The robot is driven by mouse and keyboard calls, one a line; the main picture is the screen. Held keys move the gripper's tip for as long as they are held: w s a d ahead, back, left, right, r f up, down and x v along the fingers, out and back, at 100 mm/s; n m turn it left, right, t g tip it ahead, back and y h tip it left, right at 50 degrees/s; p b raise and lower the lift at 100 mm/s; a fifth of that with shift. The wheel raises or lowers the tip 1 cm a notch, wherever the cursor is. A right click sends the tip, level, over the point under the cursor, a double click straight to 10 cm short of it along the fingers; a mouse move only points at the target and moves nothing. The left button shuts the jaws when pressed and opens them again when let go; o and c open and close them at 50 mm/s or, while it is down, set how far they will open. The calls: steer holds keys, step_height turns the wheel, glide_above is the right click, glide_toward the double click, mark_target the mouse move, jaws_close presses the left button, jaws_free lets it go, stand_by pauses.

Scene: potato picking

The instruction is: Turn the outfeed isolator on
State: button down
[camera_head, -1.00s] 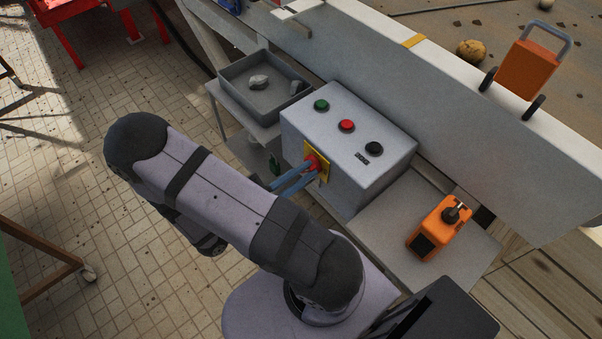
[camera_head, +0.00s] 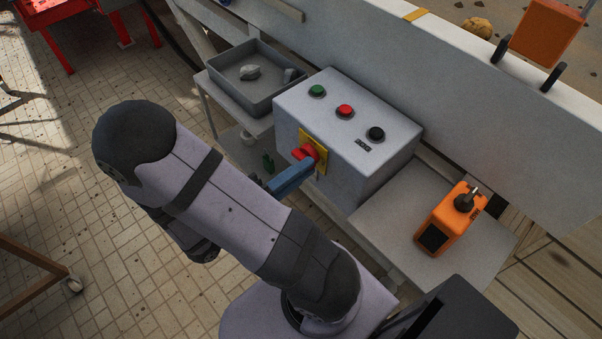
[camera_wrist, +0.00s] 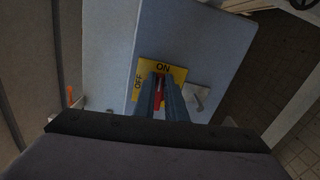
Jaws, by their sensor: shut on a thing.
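The isolator is a red rotary handle (camera_head: 306,152) on a yellow plate (camera_head: 319,148), on the side of a grey control box (camera_head: 350,150). In the wrist view the plate (camera_wrist: 180,73) reads ON at the top and OFF at its left. The red handle (camera_wrist: 158,98) shows between the two blue-grey fingers of my gripper (camera_wrist: 160,82), roughly in line with the ON label. My gripper (camera_head: 309,166) is shut on the handle, its fingers overlapping in the head view. Part of the handle is hidden by the fingers.
The box top carries a green button (camera_head: 317,91), a red button (camera_head: 345,111) and a black button (camera_head: 375,134). A grey tray (camera_head: 262,105) with stones stands behind left. A conveyor wall (camera_head: 480,150) runs behind.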

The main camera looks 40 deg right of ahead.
steer(key=shift+f+m+b, duration=0.2)
steer(key=shift+m+b, duration=0.2)
steer(key=shift+m, duration=0.2)
steer(key=c, duration=1.8)
jaws_free()
steer(key=shift+a, duration=0.15)
steer(key=a+b, duration=0.1)
steer(key=a, duration=0.6)
steer(key=shift+b, duration=0.35)
